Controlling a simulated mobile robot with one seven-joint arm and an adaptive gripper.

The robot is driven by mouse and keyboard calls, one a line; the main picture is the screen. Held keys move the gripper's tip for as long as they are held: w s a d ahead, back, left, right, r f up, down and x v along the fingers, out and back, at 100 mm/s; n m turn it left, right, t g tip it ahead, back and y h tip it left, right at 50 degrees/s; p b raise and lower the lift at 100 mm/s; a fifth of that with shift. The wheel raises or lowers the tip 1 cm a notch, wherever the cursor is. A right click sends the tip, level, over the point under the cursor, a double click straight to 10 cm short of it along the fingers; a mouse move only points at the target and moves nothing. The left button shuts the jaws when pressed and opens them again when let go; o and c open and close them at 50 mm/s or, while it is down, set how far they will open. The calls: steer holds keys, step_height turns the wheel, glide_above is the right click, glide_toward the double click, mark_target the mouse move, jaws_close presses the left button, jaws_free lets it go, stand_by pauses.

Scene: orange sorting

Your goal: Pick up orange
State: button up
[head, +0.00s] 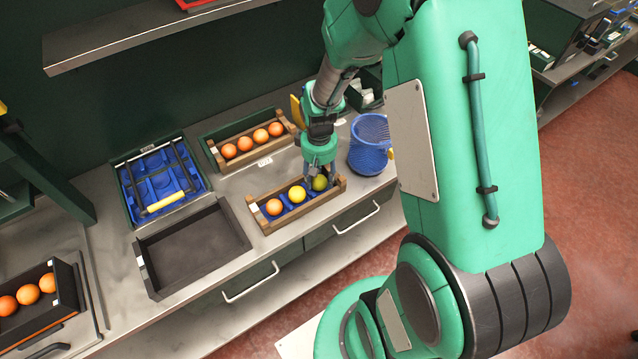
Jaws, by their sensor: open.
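A wooden crate (259,218) near the counter's front edge holds a row of fruit. A yellow fruit (297,194) is in the middle and a greenish fruit (320,184) is at the right. My gripper (321,180) points down at the right end of this crate, at the greenish fruit. It is open, and its fingers partly cover that fruit. Whether the fingers touch it I cannot tell. A second wooden crate (216,157) behind holds several oranges (245,144).
A blue basket (370,150) stands right of my gripper. An empty dark tray (190,245) lies left of the front crate. A blue-lined box (160,180) with a yellow-handled tool is behind it. A dark box (60,275) with oranges (28,294) is far left. A shelf (140,38) overhangs the back.

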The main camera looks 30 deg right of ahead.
mark_target(319, 179)
steer(key=shift+f, duration=0.3)
steer(key=shift+c, duration=0.5)
steer(key=c, duration=0.7)
steer(key=shift+r, duration=0.1)
steer(key=shift+r, duration=0.5)
steer(key=r, duration=0.2)
steer(key=shift+s+a+r+p, duration=0.1)
steer(key=shift+s+r+p, duration=0.2)
steer(key=shift+p, duration=0.1)
steer(key=s+a, duration=0.1)
steer(key=s, duration=0.4)
steer(key=s+a+r, duration=0.1)
steer(key=s, duration=0.4)
steer(key=s+a+p, duration=0.1)
steer(key=s+a, duration=0.1)
steer(key=s, duration=0.2)
steer(key=shift+s+a+r, duration=0.1)
steer(key=shift+s+r, duration=0.05)
steer(key=shift+s, duration=0.25)
